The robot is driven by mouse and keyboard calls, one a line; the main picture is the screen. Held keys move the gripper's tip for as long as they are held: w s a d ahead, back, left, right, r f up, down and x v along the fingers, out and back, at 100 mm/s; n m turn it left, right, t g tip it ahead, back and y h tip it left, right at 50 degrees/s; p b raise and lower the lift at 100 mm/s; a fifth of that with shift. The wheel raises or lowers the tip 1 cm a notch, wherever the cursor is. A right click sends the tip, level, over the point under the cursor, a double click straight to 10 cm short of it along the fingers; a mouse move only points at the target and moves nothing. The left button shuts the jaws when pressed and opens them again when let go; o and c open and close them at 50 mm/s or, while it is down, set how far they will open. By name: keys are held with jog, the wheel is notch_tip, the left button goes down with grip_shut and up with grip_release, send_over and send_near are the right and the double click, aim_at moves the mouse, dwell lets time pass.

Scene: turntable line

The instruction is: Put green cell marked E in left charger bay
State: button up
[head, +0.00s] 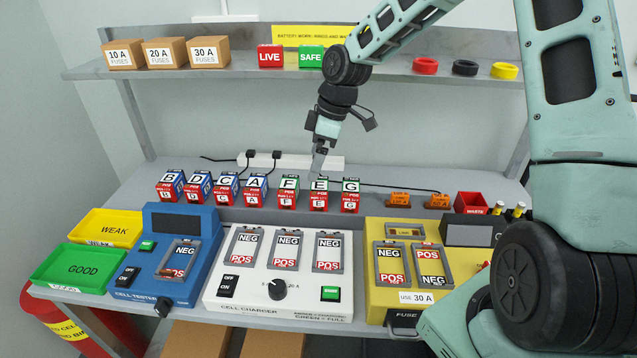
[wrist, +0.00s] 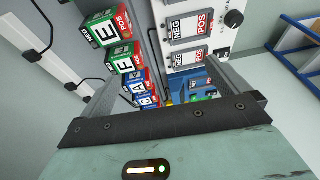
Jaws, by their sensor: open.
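The green cell marked E (head: 319,195) stands upright in the row on the bench, between cells F (head: 288,193) and G (head: 350,195). It also shows at the upper left of the wrist view (wrist: 104,32). My gripper (head: 318,172) is just above and behind cell E in the head view. In the wrist view its fingers (wrist: 160,85) are spread with nothing between them, and cell E lies outside them. The white cell charger (head: 250,308) has three bays with NEG and POS labels showing. The left charger bay (head: 245,249) appears empty.
Blue cells B, D, C and A (head: 256,190) stand left of cell F. The blue cell tester (head: 150,262) is left of the charger, the yellow fuse unit (head: 390,225) right. A power strip (head: 300,160) lies behind the row. A shelf (head: 230,70) hangs above.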

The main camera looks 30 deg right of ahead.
jog(key=t+p, duration=0.1)
send_over(320, 185)
jog(key=s+d, duration=0.4)
jog(key=shift+y, duration=0.4)
jog(key=p+x, duration=0.1)
jog(key=x, duration=0.2)
jog(key=p+x, duration=0.1)
jog(key=x, duration=0.3)
jog(key=w+d+p+x, duration=0.1)
jog(key=x, duration=0.3)
jog(key=shift+w+a+f+p, duration=0.1)
jog(key=shift+f+p, duration=0.1)
jog(key=shift+p, duration=0.1)
jog(key=shift+d+p+x, duration=0.15)
jog(key=shift+p+x, duration=0.6)
jog(key=shift+x, duration=0.65)
jog(key=shift+d+p+x, duration=0.2)
jog(key=shift+p+x, duration=0.5)
jog(key=shift+x, duration=0.75)
jog(key=shift+f, duration=0.15)
jog(key=c, duration=1.3)
